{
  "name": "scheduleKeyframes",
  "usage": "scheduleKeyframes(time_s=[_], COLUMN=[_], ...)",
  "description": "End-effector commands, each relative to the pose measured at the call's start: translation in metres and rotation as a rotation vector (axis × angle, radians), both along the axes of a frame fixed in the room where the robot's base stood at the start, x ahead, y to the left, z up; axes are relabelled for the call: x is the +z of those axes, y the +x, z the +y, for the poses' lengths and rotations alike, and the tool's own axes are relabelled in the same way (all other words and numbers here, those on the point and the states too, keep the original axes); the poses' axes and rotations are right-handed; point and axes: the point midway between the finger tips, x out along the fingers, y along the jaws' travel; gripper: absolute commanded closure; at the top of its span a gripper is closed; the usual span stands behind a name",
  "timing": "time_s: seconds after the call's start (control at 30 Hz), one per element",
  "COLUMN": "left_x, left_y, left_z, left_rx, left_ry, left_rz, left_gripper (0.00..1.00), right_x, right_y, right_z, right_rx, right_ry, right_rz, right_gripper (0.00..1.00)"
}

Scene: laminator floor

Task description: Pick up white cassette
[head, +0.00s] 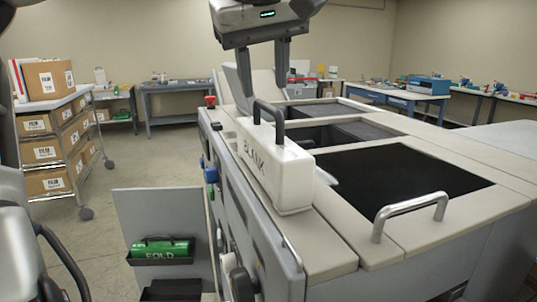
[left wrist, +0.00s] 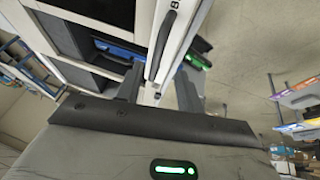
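The white cassette (head: 277,168), marked BLANK, stands upright on the left edge of the machine's top (head: 375,225). It has a dark arched handle (head: 268,112) on top. My left gripper (head: 264,78) is open and empty above and behind the handle in the head view, fingers pointing down. In the left wrist view the cassette (left wrist: 180,45) and its dark handle (left wrist: 165,32) lie beyond the gap between the open fingers (left wrist: 160,78), apart from them. My right gripper is not in view.
A green FOLD cassette (head: 160,249) sits in a holder on a grey panel at the machine's left side. A metal bar handle (head: 410,208) rises from the top at right. A cart with cartons (head: 50,80) stands at left. Tables line the back wall.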

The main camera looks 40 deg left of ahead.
Motion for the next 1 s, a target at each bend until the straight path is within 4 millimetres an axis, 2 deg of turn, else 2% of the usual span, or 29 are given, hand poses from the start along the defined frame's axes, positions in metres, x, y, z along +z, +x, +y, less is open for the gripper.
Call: scheduleKeyframes(time_s=[0.27,0.43,0.53,0.83,0.87,0.9,1.0], left_x=[-0.02,-0.041,-0.052,-0.058,-0.058,-0.058,-0.058], left_y=[0.008,0.021,0.025,0.027,0.027,0.027,0.027], left_z=[0.006,0.013,0.016,0.018,0.018,0.018,0.018], left_rx=[0.0,-0.001,0.001,0.002,0.002,0.002,0.002], left_ry=[-0.002,-0.003,-0.002,0.0,0.0,0.0,0.0], left_rz=[0.003,0.005,0.003,-0.002,-0.002,-0.002,-0.002], left_gripper=[0.63,0.63,0.63,0.63,0.66,0.77,1.0], right_x=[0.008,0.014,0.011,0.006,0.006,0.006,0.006], right_y=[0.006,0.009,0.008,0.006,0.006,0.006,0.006], right_z=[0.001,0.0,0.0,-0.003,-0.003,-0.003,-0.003], right_rx=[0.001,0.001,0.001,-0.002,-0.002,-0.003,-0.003], right_ry=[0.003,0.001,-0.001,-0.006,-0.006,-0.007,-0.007], right_rz=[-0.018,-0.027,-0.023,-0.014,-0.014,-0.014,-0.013], right_gripper=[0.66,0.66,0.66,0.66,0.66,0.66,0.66])
